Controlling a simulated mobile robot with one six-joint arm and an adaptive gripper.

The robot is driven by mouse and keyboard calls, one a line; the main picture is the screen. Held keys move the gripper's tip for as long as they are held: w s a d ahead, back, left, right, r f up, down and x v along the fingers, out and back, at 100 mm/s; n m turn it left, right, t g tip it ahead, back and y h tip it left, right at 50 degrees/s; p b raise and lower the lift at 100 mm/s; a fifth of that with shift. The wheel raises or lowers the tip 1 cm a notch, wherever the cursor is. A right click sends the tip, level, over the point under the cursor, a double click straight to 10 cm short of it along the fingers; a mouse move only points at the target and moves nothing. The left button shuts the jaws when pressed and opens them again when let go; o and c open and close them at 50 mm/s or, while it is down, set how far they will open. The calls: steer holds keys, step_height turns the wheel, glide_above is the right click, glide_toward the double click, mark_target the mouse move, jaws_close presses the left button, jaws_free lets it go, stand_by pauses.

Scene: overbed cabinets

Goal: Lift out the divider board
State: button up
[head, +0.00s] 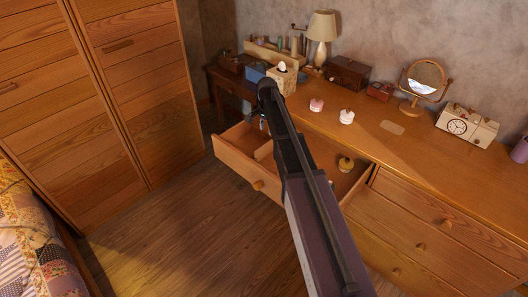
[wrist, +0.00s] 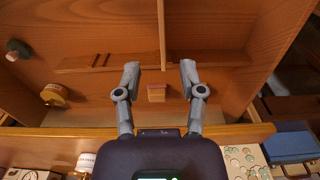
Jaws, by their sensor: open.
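A thin upright wooden board (wrist: 161,30), which looks like the divider board, stands in the open drawer (head: 240,163). It runs from the top of the wrist view down to between my fingertips. A pale board edge (head: 264,151) shows inside the drawer in the head view, partly hidden by my arm. My gripper (wrist: 159,72) is open over the drawer, with one finger on each side of the board's near end and visible gaps to it. In the head view my gripper (head: 262,124) is small and mostly hidden by my arm.
A slotted wooden strip (wrist: 100,63) crosses the drawer, and a small wooden block (wrist: 156,92) sits below it. A yellow lidded pot (head: 345,163) is in the drawer's right part. The dresser top (head: 385,147) behind holds a lamp (head: 321,30), boxes and a mirror (head: 424,80).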

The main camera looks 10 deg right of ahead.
mark_target(266, 144)
steer(key=shift+f+b, duration=4.2)
steer(key=shift+f, duration=0.05)
steer(key=shift+f, duration=0.2)
steer(key=shift+a+f+b, duration=0.2)
steer(key=shift+f+b, duration=2.25)
steer(key=shift+b, duration=0.15)
jaws_close()
